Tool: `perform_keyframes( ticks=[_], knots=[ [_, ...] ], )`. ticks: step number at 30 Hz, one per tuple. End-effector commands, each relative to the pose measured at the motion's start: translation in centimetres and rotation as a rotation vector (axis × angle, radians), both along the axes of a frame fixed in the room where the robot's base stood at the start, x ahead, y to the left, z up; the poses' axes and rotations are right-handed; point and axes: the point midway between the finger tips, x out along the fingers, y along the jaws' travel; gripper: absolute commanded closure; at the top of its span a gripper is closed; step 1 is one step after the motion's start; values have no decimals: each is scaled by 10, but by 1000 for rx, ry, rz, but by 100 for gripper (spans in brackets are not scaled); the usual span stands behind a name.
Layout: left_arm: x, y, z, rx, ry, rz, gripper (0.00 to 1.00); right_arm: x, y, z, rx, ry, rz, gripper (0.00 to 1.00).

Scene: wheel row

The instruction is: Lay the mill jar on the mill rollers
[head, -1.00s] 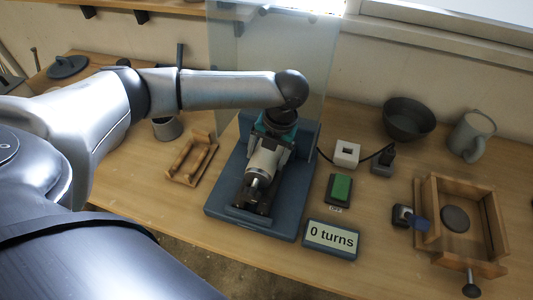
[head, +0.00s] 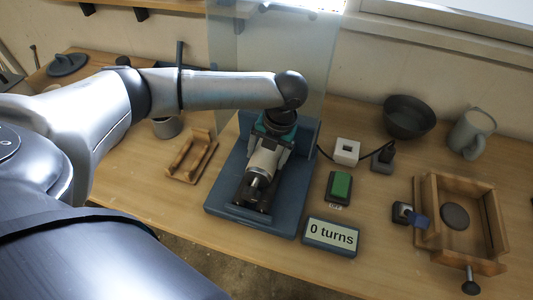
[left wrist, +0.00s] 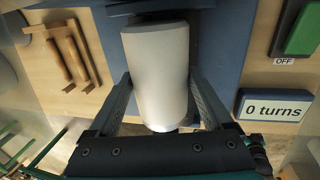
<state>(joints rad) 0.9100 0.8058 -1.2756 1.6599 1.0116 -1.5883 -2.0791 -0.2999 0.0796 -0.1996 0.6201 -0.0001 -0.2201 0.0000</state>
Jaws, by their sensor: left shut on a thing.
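The mill jar (head: 264,163) is a pale cylinder with a metal fitting at its near end. It lies lengthwise over the blue mill base (head: 222,196). My left gripper (head: 268,150) comes down from above and is shut on the jar's sides. In the left wrist view the jar (left wrist: 157,70) sits between the two dark fingers (left wrist: 160,105). The mill rollers are mostly hidden under the jar, and I cannot tell whether it touches them. My right gripper is not in view.
A display (head: 331,236) reads 0 turns, beside a green switch (head: 340,187) marked OFF. A wooden rack (head: 191,158) stands left of the mill. A clear screen (head: 225,60) rises behind. A wooden frame (head: 490,225), bowl (head: 408,118) and mug (head: 470,133) stand to the right.

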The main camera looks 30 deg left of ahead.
Motion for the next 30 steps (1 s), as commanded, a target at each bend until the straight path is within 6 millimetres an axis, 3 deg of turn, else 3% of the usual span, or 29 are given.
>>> perform_keyframes(
  ticks=[22, 23, 27, 30],
  knots=[
    [1, 0, -2, 0, -3, 0, 100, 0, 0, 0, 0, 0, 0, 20],
    [1, 0, -2, 0, -3, 0, 13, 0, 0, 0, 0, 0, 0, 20],
    [1, 0, -3, 0, -2, 1, 0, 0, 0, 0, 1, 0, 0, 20],
    [1, 0, -3, 0, -2, 1, 0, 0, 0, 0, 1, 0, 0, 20]
  ],
)
